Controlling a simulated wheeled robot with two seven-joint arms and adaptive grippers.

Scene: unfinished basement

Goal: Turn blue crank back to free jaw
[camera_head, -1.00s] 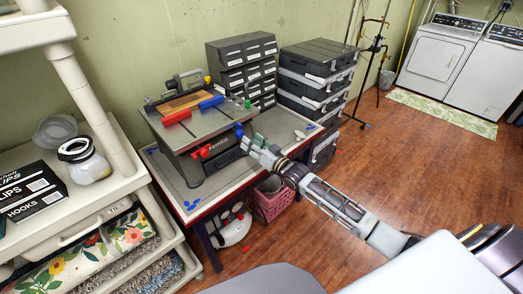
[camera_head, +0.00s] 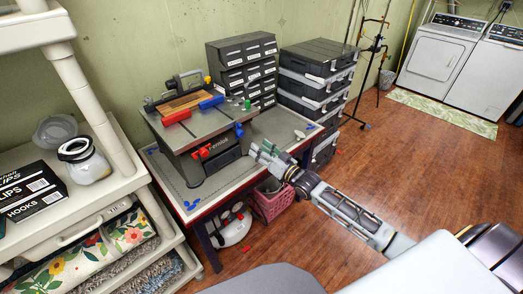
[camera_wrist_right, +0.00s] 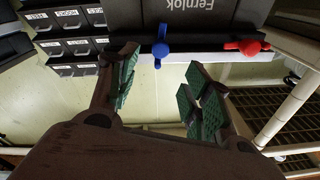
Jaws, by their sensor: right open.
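The blue crank (camera_head: 239,130) is on the front right of the grey Fernlok bench vise (camera_head: 205,140), which stands on the workbench. The red crank (camera_head: 201,153) is on the front left. In the right wrist view, the blue crank (camera_wrist_right: 160,46) shows above the gap between my fingers, and the red crank (camera_wrist_right: 250,47) is to its right. My right gripper (camera_head: 262,150) is open and empty, just right of the blue crank and apart from it. Its green-padded fingers (camera_wrist_right: 160,100) are spread in the wrist view. My left gripper is not in view.
A small-drawer cabinet (camera_head: 242,70) and stacked black cases (camera_head: 315,80) stand behind and right of the vise. The workbench (camera_head: 270,125) has bare surface on its right. A shelf unit (camera_head: 120,185) stands at left. The wooden floor at right is open.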

